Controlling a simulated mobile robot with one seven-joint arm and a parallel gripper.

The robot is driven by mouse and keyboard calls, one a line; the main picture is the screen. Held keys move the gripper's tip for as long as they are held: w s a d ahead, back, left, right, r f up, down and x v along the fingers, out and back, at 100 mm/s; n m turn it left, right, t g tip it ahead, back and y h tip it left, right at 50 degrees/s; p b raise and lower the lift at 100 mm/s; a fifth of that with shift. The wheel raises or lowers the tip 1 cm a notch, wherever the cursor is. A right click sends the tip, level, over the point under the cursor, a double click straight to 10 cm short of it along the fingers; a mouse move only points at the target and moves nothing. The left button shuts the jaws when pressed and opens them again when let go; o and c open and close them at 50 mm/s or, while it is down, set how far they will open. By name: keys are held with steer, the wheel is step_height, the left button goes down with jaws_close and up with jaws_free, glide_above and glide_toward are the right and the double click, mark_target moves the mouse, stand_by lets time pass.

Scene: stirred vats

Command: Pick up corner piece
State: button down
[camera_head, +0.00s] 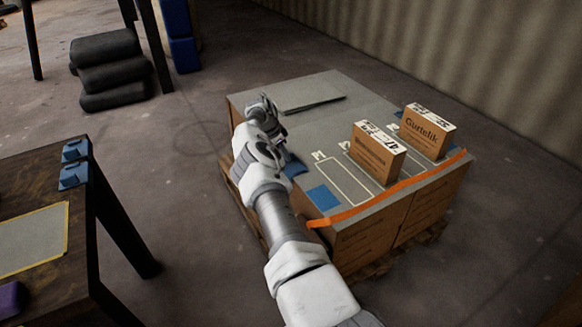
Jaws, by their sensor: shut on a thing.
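My gripper (284,146) is over the left part of the grey-topped carton stack, with its hand bent down and its fingers mostly hidden by my own wrist. It is shut on a blue corner piece (295,168), which shows just right of my wrist, low over the grey top. My arm hides part of this piece, and how the fingers grip it is not clear. Two more blue corner pieces lie on the dark table at the left, one farther (75,150) and one nearer (73,176).
The carton stack (380,238) stands on a pallet. Two upright cartons, one nearer (375,158) and one farther (425,134), stand on its right. A flat blue square (323,197) and an orange edge strip (385,190) lie near its front. Bare floor separates stack and dark table (105,262).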

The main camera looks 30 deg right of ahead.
steer(key=shift+r, duration=0.15)
step_height(320, 180, up, 5)
steer(key=shift+w+f+p, duration=0.1)
steer(key=shift+f+p, duration=0.1)
steer(key=shift+p, duration=0.8)
steer(key=s+d+r+p, duration=0.3)
steer(key=s+d+r, duration=0.3)
steer(key=s, duration=0.3)
steer(key=shift+d, duration=0.7)
steer(key=shift+s+r+p, duration=0.1)
steer(key=shift+s+p, duration=0.05)
steer(key=shift+p, duration=0.15)
